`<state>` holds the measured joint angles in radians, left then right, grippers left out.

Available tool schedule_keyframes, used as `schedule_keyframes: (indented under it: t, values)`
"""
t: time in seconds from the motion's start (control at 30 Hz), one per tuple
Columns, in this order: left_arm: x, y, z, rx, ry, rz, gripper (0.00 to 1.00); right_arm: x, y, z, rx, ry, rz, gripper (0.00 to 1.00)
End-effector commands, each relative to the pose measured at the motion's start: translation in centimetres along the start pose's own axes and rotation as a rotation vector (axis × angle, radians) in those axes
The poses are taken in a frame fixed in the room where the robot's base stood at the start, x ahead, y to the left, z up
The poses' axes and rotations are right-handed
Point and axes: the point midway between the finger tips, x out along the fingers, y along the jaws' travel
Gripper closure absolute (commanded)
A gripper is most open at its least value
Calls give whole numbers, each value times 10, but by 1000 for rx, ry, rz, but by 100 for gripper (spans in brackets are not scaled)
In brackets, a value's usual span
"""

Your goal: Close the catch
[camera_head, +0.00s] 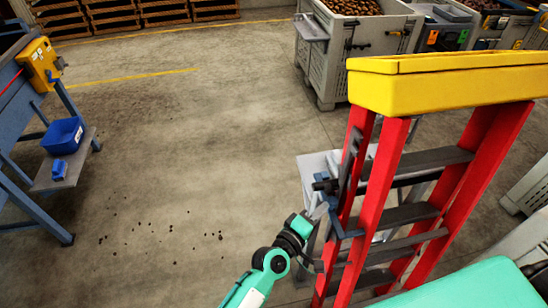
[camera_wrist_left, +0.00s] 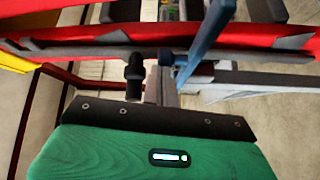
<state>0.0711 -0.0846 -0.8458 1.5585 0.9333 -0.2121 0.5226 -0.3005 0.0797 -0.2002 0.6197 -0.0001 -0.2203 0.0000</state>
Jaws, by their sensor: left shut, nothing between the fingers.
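A red stepladder-like frame (camera_head: 381,195) with grey steps and a yellow top (camera_head: 445,80) stands at the right in the head view. A blue bar (camera_head: 338,224), which may be the catch, sits at its left red leg. It also shows in the left wrist view (camera_wrist_left: 208,42), slanting across the red rail (camera_wrist_left: 90,38). I cannot tell its exact position. My left gripper (camera_head: 318,211) is shut and empty, close beside the blue bar; whether they touch is unclear. In the left wrist view the gripper (camera_wrist_left: 152,80) points at the frame. My right gripper is out of view.
A dark bar (camera_head: 350,168) and a grey box-like thing (camera_head: 313,168) are by the frame's left leg. A grey crate of potatoes (camera_head: 335,75) stands behind. A blue bench with a blue bin (camera_head: 63,136) is at the left.

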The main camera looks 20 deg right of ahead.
Motion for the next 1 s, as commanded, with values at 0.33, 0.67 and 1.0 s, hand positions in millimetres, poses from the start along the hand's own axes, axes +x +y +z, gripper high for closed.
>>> schedule_keyframes:
  t: [0.33, 0.67, 1.0]
  values:
    - [11, 2, 18, -1, -2, -1, 100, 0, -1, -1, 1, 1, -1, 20]
    - [14, 3, 24, -2, -8, 0, 100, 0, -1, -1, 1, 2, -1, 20]
    - [14, 4, 23, -4, -9, 1, 100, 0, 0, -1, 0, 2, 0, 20]
